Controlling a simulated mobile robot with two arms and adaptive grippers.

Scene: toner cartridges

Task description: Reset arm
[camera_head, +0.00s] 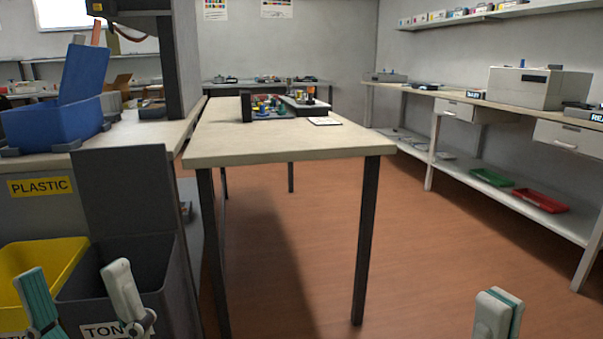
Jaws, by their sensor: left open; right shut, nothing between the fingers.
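My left gripper (82,300) shows at the lower left, its two fingers spread wide apart with nothing between them. It is in front of the yellow bin (45,262) and the dark grey bin (110,283) with a label starting "TON". My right gripper (497,314) shows at the bottom right, its fingers together and empty, over the open floor. Most of both arms is outside the view.
A long table (285,146) stands ahead, with small coloured items and a tray at its far end. A blue bin (60,115) sits on the left bench. A right bench (480,103) holds a grey box (525,87). The brown floor (420,240) between table and right bench is clear.

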